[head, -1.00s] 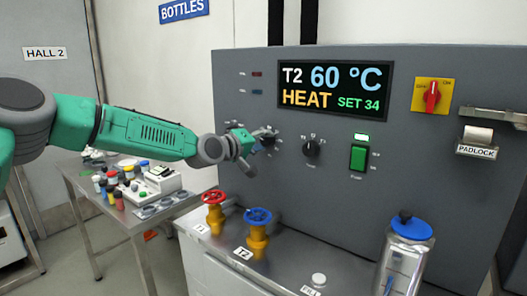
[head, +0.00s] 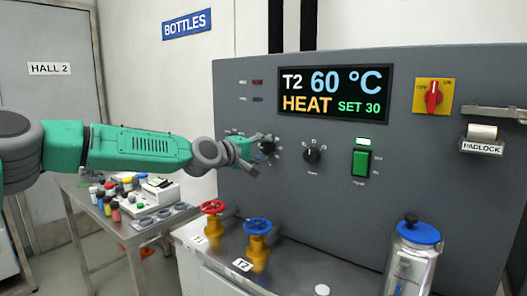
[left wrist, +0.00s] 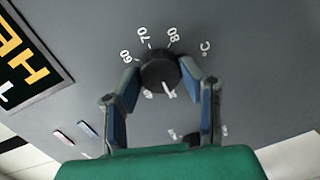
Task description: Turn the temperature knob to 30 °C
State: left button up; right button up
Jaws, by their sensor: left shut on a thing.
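The temperature knob (left wrist: 160,74) is a dark round dial on the grey panel, with printed numbers such as 60, 70 and 80 and a °C mark around it in the left wrist view. My left gripper (left wrist: 161,80) is shut on this knob, one finger on each side. In the head view the left gripper (head: 252,155) partly hides the knob (head: 268,146). The display (head: 333,93) reads T2, 60 °C, HEAT and SET 30. My right gripper is in neither view.
A second dark knob (head: 313,155) and a green power switch (head: 361,162) sit to the right on the panel. Red (head: 213,207) and blue (head: 258,226) valve wheels stand below. A blue-lidded container (head: 417,240) stands at the front right.

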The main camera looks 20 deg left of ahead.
pick_arm(q)
jog(key=shift+f, duration=0.55)
jog(key=o, duration=1.1)
jog(key=shift+r, duration=0.1)
jog(key=shift+o, duration=0.2)
jog(key=shift+r, duration=0.1)
jog(key=shift+a+r, duration=0.1)
jog(key=shift+s+a+r, duration=0.1)
jog(key=shift+s+a, duration=0.15)
jog(key=shift+s, duration=0.2)
jog(key=f+v, duration=0.1)
jog(key=v, duration=0.9)
jog(key=shift+s+a+r, duration=0.2)
jog(key=shift+s+r, duration=0.1)
jog(key=shift+r, duration=0.05)
